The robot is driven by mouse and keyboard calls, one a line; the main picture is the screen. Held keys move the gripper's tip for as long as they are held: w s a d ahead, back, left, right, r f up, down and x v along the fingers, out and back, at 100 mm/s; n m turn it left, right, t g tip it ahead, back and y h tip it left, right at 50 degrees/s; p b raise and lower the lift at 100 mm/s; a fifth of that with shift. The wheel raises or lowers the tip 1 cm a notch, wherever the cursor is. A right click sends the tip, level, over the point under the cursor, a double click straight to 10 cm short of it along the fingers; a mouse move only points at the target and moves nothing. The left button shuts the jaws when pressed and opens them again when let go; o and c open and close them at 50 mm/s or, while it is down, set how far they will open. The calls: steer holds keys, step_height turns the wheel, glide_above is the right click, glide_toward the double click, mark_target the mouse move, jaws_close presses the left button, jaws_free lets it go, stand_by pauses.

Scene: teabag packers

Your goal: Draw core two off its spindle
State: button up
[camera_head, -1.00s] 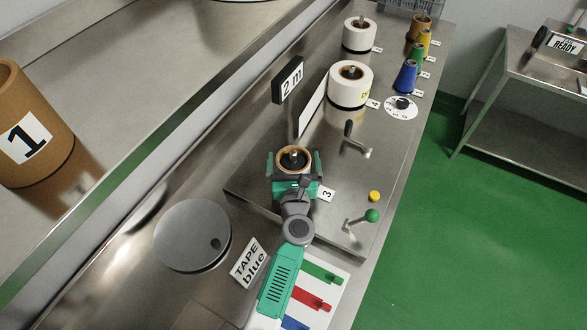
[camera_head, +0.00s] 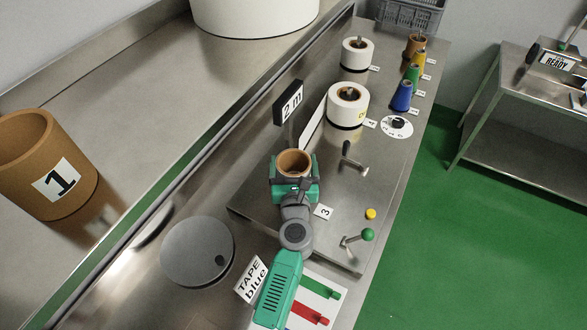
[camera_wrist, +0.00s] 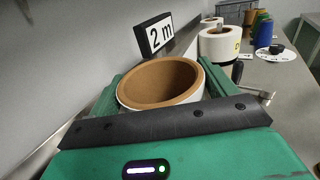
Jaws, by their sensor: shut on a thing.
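A brown, hollow cardboard core with a pale outside (camera_head: 294,157) stands upright between the jaws of my gripper (camera_head: 294,172), above the steel plate marked 3. It also shows in the wrist view (camera_wrist: 125,95), with a green jaw on each side of it. My gripper is shut on it. No spindle tip shows inside the core's open mouth, and its underside is hidden, so I cannot tell whether it is clear of the spindle. No number shows on this core. Another brown core (camera_head: 28,150), marked 1, stands on the shelf at left.
White rolls stand on spindles beyond, the nearer (camera_head: 347,108) by label 4. A crank handle (camera_head: 352,158), a green-knobbed lever (camera_head: 367,235) and a yellow button (camera_head: 371,214) lie right of my gripper. The 2 m sign (camera_head: 289,102) stands behind.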

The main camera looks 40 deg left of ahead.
steer(key=shift+r+p, duration=1.05)
steer(key=shift+r, duration=0.85)
